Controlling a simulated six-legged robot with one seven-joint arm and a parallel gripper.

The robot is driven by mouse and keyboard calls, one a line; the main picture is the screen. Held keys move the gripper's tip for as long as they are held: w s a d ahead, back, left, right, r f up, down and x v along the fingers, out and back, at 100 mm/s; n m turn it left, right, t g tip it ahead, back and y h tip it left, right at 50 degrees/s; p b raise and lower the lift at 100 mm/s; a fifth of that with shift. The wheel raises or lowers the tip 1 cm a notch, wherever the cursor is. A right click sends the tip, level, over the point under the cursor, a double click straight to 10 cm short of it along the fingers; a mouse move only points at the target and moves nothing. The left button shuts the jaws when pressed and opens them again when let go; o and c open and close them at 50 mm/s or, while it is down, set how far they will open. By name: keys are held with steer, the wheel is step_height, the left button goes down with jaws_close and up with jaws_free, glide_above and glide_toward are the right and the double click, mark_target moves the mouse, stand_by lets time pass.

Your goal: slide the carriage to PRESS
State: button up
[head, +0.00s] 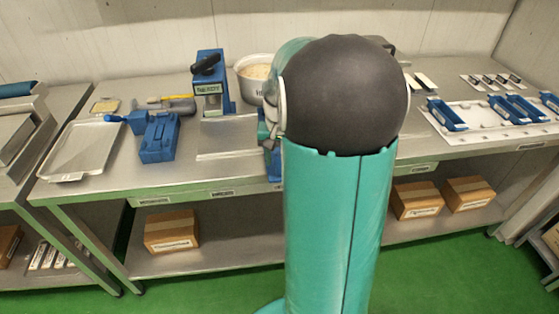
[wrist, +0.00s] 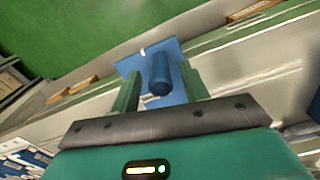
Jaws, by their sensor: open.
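In the wrist view, a blue plate with an upright round blue knob (wrist: 160,76), which looks like the carriage, lies in front of my gripper (wrist: 161,72). My green fingers are open, one on each side of the knob, with visible gaps; I cannot tell if either touches it. In the head view, a small blue part (head: 273,162) shows at the bench's front edge, just left of my arm, and may be the same piece. My arm hides most of it and my gripper there. No PRESS mark is readable.
A blue stand with a black handle (head: 209,82) is at the bench's back. A blue block (head: 159,138) and a metal tray (head: 82,150) stand left, a white pot (head: 254,75) behind. Blue holders on a white board (head: 480,117) are at right. Boxes (head: 171,232) sit below.

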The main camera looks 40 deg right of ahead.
steer(key=shift+f, duration=0.85)
jaws_close()
steer(key=w+a, duration=0.5)
steer(key=a, duration=0.3)
steer(key=w+a, duration=0.6)
steer(key=a, duration=0.2)
steer(key=shift+w+a, duration=0.3)
steer(key=shift+a, duration=0.1)
steer(key=shift+a+r, duration=0.1)
steer(key=shift+r, duration=0.05)
